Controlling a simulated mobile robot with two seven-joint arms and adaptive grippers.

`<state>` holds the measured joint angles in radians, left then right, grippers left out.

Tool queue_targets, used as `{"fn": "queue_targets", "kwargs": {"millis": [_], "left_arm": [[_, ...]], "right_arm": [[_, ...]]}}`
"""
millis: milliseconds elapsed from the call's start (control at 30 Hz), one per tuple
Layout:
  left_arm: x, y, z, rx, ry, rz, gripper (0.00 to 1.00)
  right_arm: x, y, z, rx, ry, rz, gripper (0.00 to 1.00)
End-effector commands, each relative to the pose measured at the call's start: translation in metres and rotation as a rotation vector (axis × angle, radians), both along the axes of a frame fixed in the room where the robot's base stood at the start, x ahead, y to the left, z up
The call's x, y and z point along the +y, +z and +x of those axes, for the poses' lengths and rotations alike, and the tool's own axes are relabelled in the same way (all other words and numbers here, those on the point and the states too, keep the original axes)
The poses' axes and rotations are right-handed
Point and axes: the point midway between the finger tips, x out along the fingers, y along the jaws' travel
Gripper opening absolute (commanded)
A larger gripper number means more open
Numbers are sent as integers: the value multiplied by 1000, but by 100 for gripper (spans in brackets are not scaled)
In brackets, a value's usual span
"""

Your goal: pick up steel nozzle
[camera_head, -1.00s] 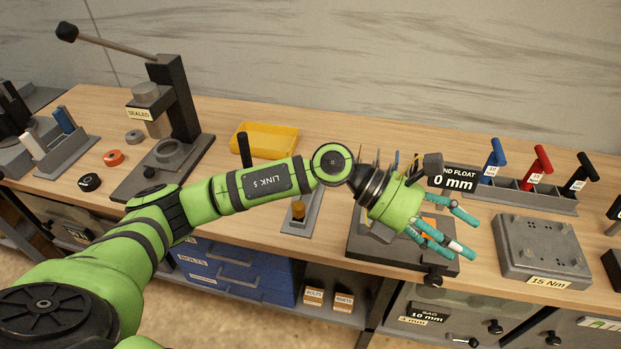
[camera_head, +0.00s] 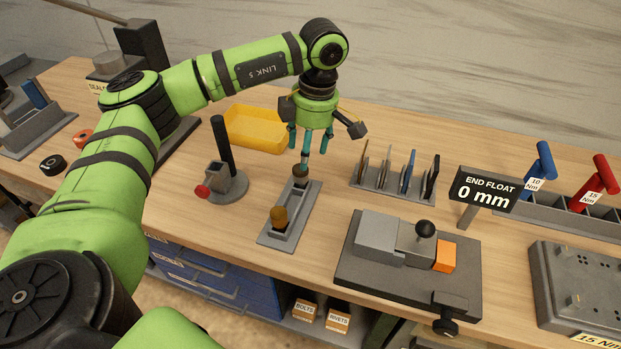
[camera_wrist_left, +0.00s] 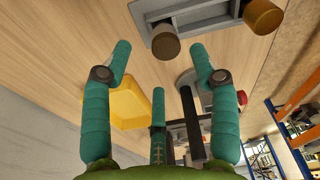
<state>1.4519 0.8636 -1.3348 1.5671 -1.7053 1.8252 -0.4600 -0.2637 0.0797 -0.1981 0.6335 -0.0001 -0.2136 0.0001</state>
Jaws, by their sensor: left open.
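A small grey tray (camera_head: 268,236) on the bench holds two short capped cylinders. The nearer one is a brass nozzle (camera_head: 278,217). The farther, darker one, which looks like the steel nozzle (camera_head: 299,171), stands at the tray's far end. My left gripper (camera_head: 306,150) points down with open fingers just above and behind the steel nozzle. In the left wrist view, the steel nozzle (camera_wrist_left: 165,43) shows beyond and between the spread fingertips of the gripper (camera_wrist_left: 160,52), and the brass nozzle (camera_wrist_left: 263,16) is farther right. No contact is clear. My right gripper is out of view.
A yellow bin (camera_head: 258,130) is behind the gripper on the left. A grey stand with a black post (camera_head: 222,180) is left of the tray. A slotted rack (camera_head: 385,181) and a fixture block (camera_head: 380,238) stand to the right.

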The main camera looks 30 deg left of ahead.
Motion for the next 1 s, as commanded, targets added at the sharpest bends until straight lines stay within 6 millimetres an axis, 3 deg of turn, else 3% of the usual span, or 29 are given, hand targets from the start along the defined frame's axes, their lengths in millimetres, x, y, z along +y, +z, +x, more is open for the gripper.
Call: {"fn": "queue_targets", "kwargs": {"millis": [200, 300, 567, 833, 867, 1000], "left_arm": [[3, -18, -2, 4, 0, 1, 60], [6, -29, -5, 5, 1, -1, 60], [11, -65, -8, 2, -1, -2, 60], [11, -70, -7, 0, -1, -2, 60], [11, -70, -7, 0, -1, -2, 52], [11, -70, -8, 1, -1, -3, 0]], "right_arm": [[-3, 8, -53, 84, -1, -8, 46], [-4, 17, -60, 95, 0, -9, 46], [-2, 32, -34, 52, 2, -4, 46], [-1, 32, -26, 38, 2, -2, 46], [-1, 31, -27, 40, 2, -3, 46], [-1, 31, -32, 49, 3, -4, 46]]}}
